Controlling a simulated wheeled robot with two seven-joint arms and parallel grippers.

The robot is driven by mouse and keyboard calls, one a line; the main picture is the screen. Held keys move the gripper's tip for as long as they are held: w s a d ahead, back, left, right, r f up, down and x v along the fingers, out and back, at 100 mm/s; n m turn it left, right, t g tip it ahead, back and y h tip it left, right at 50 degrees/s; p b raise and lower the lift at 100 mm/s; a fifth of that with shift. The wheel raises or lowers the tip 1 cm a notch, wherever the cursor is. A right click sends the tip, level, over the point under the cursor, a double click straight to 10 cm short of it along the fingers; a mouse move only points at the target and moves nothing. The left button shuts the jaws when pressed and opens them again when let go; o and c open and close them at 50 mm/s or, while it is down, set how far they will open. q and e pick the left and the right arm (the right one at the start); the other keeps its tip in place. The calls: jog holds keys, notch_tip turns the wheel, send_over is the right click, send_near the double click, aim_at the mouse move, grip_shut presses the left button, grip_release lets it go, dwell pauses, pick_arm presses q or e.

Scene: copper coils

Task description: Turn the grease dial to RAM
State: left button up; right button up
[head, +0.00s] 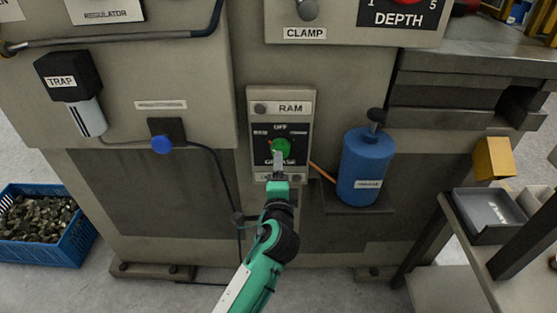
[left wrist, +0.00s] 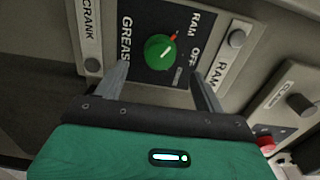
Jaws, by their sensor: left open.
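The grease dial is a green round knob (head: 281,147) on a black plate labelled RAM, OFF and GREASE. It also shows in the left wrist view (left wrist: 160,52). A pale line on the knob and a red mark at its edge point toward the RAM word, which is at the upper left in the head view. My left gripper (head: 279,160) is in front of the dial. In the left wrist view its open fingers (left wrist: 160,72) stand either side of the knob's near side, with nothing between them. I cannot tell whether they touch it. My right gripper is not in view.
A RAM label plate (head: 290,108) with a grey button sits above the dial. A blue bottle (head: 365,168) stands on a shelf to the right. A blue knob (head: 162,145) is to the left. A blue crate (head: 42,248) is on the floor.

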pick_arm(q)
jog(key=s, duration=0.6)
jog(key=shift+s, duration=0.3)
